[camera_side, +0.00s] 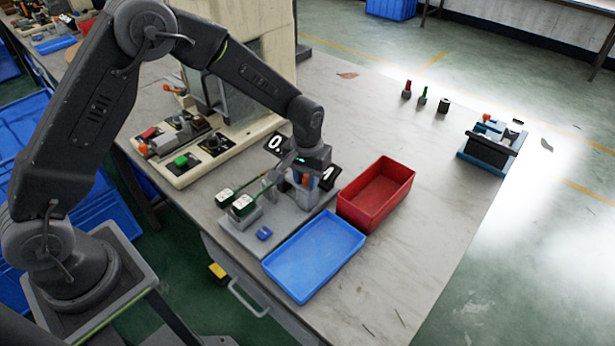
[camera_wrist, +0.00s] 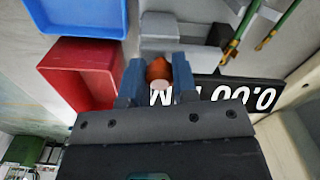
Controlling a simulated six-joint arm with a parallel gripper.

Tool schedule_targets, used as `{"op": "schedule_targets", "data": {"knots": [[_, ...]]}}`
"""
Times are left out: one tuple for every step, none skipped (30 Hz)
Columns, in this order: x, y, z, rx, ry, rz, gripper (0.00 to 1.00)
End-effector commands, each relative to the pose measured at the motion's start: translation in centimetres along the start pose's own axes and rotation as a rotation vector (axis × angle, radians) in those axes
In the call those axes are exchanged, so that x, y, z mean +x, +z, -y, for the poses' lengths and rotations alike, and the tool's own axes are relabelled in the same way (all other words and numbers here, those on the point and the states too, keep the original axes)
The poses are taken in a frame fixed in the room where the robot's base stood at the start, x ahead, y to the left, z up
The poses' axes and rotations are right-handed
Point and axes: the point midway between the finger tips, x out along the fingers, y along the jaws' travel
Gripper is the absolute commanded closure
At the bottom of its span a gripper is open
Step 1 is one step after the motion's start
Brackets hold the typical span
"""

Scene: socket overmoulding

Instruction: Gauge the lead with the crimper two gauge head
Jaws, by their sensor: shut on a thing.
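My gripper (camera_side: 308,180) is over the grey gauging fixture (camera_side: 240,238). In the wrist view its blue fingers (camera_wrist: 157,82) are shut on an orange cylindrical piece (camera_wrist: 158,70) with a pale end. I cannot tell whether this piece is the crimper two gauge head. Two green rods with brass-coloured tips (camera_wrist: 250,42) lie beyond the fingers, apart from them; they may be the leads. A black display (camera_wrist: 222,92) reads 0.00 and is partly hidden by my gripper.
A blue tray (camera_side: 315,295) and a red bin (camera_side: 408,188) stand right of the fixture. A control panel (camera_side: 170,172) with buttons is at left. Small red, green and black pieces (camera_side: 422,96) stand at the back, near a blue fixture (camera_side: 512,143). The right of the table is mostly clear.

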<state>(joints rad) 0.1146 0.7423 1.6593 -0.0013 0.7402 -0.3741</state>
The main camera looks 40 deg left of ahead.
Motion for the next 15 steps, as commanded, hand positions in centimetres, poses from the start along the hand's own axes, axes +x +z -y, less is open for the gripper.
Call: {"op": "schedule_targets", "data": {"knots": [[-0.1,-0.2,0.6,-0.003,0.0,-0.001,1.0],[-0.1,-0.3,1.0,-0.004,0.0,-0.001,1.0],[-0.1,-0.6,1.6,-0.005,0.0,-0.001,1.0],[-0.1,-0.7,2.1,-0.006,0.0,-0.001,1.0],[-0.1,-0.8,2.6,-0.006,0.0,-0.001,1.0],[-0.1,-1.0,3.4,-0.007,0.0,-0.001,1.0],[-0.1,-1.1,3.8,-0.006,0.0,-0.001,1.0],[-0.1,-1.2,4.1,-0.006,0.0,-0.001,1.0],[-0.1,-1.2,4.4,-0.004,0.0,-0.002,1.0],[-0.1,-1.3,4.5,-0.003,0.0,-0.002,1.0],[-0.1,-1.3,4.5,-0.002,-0.001,-0.003,1.0],[-0.1,-1.3,4.5,-0.001,-0.001,-0.003,1.0],[-0.1,-1.3,4.5,-0.001,-0.002,-0.003,1.0],[-0.1,-1.3,4.5,-0.001,-0.002,-0.003,1.0],[-0.1,-1.3,4.6,-0.002,-0.003,-0.004,1.0]]}}
